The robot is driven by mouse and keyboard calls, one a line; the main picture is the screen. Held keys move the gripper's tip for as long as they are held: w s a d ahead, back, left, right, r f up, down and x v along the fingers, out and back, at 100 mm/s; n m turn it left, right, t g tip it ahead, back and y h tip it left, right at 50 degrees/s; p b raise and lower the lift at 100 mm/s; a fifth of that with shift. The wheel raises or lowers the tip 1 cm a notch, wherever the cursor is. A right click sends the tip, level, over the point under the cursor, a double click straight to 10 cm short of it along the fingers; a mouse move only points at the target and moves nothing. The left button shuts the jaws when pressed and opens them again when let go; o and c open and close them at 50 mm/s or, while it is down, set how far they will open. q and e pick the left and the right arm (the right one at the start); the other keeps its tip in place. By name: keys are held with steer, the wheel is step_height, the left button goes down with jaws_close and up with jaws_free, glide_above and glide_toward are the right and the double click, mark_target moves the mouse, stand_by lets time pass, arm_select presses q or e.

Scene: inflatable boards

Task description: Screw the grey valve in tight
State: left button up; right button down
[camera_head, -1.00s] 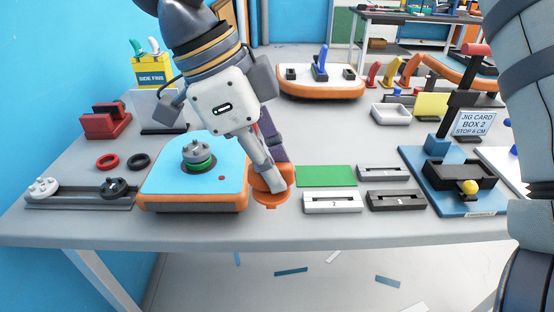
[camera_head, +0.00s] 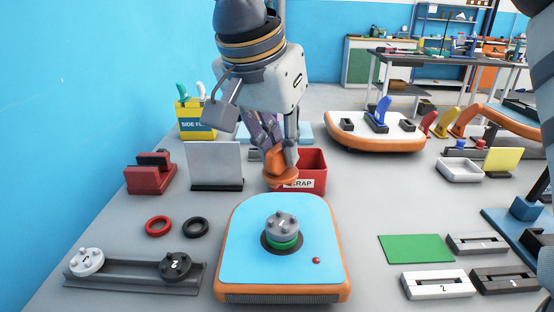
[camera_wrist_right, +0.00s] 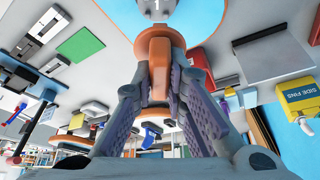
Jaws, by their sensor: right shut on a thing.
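The grey valve (camera_head: 282,222), with a green ring under it, sits upright in the dark port of the blue-topped, orange-edged board (camera_head: 245,262). Its top also shows at the upper edge of the right wrist view (camera_wrist_right: 157,8). My right gripper (camera_head: 283,152) is shut on an orange tool (camera_head: 281,174) with a wide round end. In the right wrist view the orange tool (camera_wrist_right: 158,58) stands between the fingers. In the head view it appears behind the valve, apart from it, in front of the red scrap box. My left gripper is not in view.
The red scrap box (camera_head: 313,160) stands behind the board. A rail (camera_head: 130,275) with white and black valves is at left, near a red ring (camera_head: 158,226) and a black ring (camera_head: 196,227). A green mat (camera_head: 415,248) and several slotted blocks lie at right.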

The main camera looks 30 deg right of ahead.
mark_target(280, 174)
steer(key=shift+s+d, duration=0.15)
steer(key=shift+s, duration=0.1)
steer(key=shift+f, duration=2.9)
steer(key=shift+f, duration=1.05)
steer(key=c, duration=1.5)
jaws_free()
steer(key=shift+c, duration=0.2)
steer(key=shift+r, duration=0.1)
steer(key=v, duration=1.2)
